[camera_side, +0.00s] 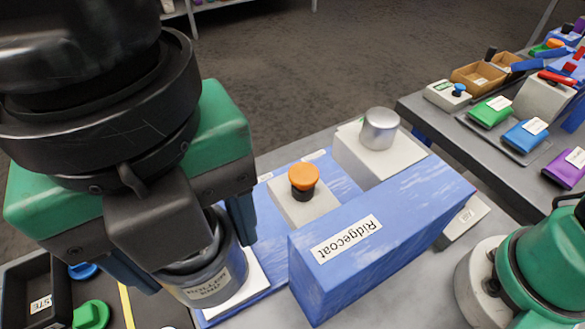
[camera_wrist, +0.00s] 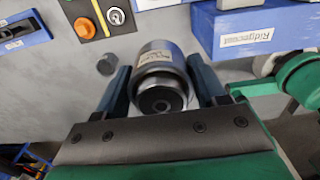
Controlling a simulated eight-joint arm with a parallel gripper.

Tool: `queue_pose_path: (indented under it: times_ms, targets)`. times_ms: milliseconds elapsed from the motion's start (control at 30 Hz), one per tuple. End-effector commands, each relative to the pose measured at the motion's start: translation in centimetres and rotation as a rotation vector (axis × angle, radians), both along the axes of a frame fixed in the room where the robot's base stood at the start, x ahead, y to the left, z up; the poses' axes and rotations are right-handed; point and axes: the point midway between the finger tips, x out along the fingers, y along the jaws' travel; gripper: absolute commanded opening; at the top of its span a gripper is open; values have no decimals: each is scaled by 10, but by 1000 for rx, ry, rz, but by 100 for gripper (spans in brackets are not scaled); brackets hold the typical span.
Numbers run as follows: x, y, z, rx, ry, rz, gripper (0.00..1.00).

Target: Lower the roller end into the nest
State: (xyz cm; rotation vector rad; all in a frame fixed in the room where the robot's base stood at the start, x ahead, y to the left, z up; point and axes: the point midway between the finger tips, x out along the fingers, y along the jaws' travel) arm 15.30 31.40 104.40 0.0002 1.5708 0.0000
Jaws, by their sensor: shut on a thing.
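A grey cylindrical roller end (camera_side: 207,278) with a pale printed label hangs between the jaws of my gripper (camera_side: 190,245). In the wrist view the roller end (camera_wrist: 160,75) sits between the two dark fingers of my gripper (camera_wrist: 159,62), its ringed dark end facing the camera. The fingers are shut on its sides. In the side view its lower edge overlaps a white block (camera_side: 246,284) on the blue base; I cannot tell whether they touch. I cannot pick out the nest for certain; the roller end and gripper may hide it.
A blue Ridgecoat box (camera_side: 372,240) stands close right of the roller end. Behind are an orange button (camera_side: 304,176) on a white block and a silver cylinder (camera_side: 379,129) on another. A black tray (camera_side: 35,296) is at lower left. A side table (camera_side: 410,105) holds several coloured items.

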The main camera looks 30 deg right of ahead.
Motion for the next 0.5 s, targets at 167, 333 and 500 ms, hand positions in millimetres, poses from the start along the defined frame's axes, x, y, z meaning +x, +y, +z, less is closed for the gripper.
queue_pose_path:
  times_ms: [167, 333, 500]
  targets:
    - [44, 3, -48, 0, 0, -6, 0]
    - [69, -2, -80, 0, 0, -2, 0]
    - [76, -4, -93, 0, 0, 1, 0]
